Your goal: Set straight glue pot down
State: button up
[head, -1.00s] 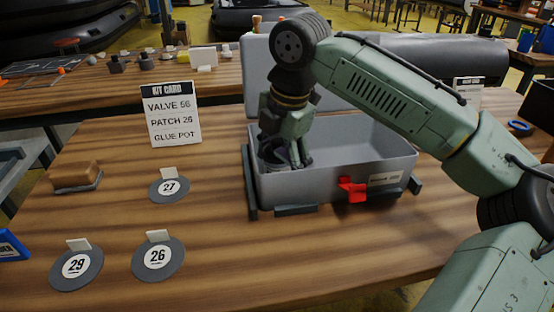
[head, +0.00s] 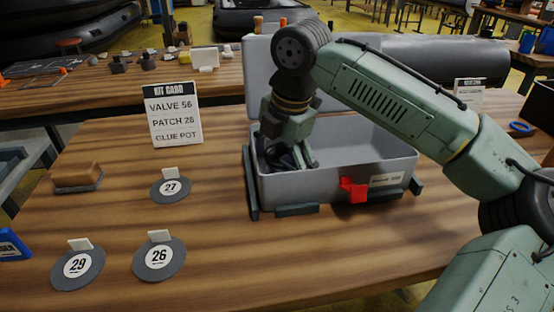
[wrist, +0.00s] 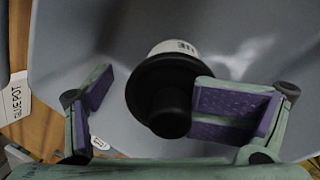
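The glue pot (wrist: 180,46) is inside the open grey box (head: 310,184), with a white body and a black lid with a knob. In the wrist view it lies between the fingers of my gripper (wrist: 150,92). The left finger is clearly apart from the pot. The right finger is close beside the lid; I cannot tell if it touches. My gripper (head: 290,157) reaches down into the left end of the box. In the head view the box wall and fingers mostly hide the pot. It looks roughly upright, but its base is hidden.
A kit card (head: 175,114) stands left of the box. Discs marked 27 (head: 171,188), 26 (head: 158,261) and 29 (head: 77,266) lie on the wooden table. A brown block (head: 77,175) is at far left. A red latch (head: 352,190) projects from the box front.

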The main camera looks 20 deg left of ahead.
jog(key=v, duration=1.2)
jog(key=shift+d+r+p, duration=0.1)
jog(key=shift+p, duration=0.3)
dwell(1.1)
